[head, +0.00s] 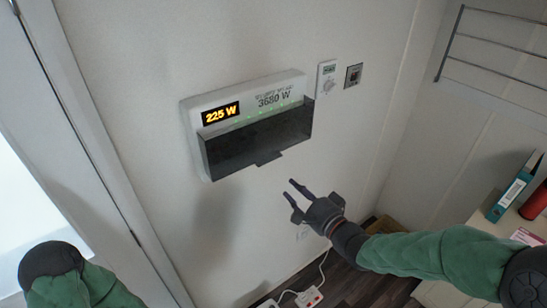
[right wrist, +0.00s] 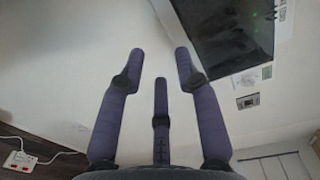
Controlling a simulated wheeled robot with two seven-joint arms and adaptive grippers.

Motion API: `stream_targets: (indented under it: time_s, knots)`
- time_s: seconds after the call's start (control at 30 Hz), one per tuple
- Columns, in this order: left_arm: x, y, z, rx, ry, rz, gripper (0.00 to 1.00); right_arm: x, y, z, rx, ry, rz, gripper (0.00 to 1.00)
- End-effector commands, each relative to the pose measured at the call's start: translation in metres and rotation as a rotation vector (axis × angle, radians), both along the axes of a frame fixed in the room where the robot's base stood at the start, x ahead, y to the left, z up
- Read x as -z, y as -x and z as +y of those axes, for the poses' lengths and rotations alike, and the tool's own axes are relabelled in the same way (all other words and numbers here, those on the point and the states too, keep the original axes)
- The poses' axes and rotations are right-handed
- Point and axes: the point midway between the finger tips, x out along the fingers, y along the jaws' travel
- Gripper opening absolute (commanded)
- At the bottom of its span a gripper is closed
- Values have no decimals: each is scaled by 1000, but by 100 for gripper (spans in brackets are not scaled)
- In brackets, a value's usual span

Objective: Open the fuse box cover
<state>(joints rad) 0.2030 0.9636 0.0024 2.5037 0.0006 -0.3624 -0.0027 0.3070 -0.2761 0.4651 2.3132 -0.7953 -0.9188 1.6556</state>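The fuse box (head: 188,112) is a white wall unit with an orange "225 W" display and "3680 W" lettering. Its dark see-through cover (head: 245,145) lies over the lower front, with a small tab (head: 267,158) at the bottom edge. Green lights show behind the cover's upper edge. My right gripper (head: 290,190) is open and empty, below and right of the tab and apart from it. In the right wrist view its fingers (right wrist: 160,54) are spread, with the dark cover (right wrist: 225,35) at upper right. My left gripper is out of view; only part of that arm shows.
A white control (head: 327,79) and a small dark-centred wall plate (head: 353,76) are right of the box. A wire rack (head: 490,45) is at upper right. A shelf with a teal binder (head: 512,190) and red cylinder (head: 536,203) is at right. A power strip (head: 308,297) lies below.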

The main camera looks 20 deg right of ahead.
Motion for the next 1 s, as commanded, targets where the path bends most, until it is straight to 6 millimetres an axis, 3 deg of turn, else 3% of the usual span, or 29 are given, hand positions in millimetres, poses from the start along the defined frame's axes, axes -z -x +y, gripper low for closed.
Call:
stream_targets:
  time_s: [0.1, 0.27, 0.7, 1.0]
  knots:
    - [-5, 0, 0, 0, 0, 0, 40, -20, 4, 0, -7, -31, -26, 33]
    - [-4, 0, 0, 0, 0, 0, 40, -23, -3, 3, -12, -43, -33, 33]
    - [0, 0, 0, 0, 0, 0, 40, -22, -71, 28, -13, -41, -32, 33]
    - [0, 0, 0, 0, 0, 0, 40, -23, -95, 36, -10, -41, -31, 33]
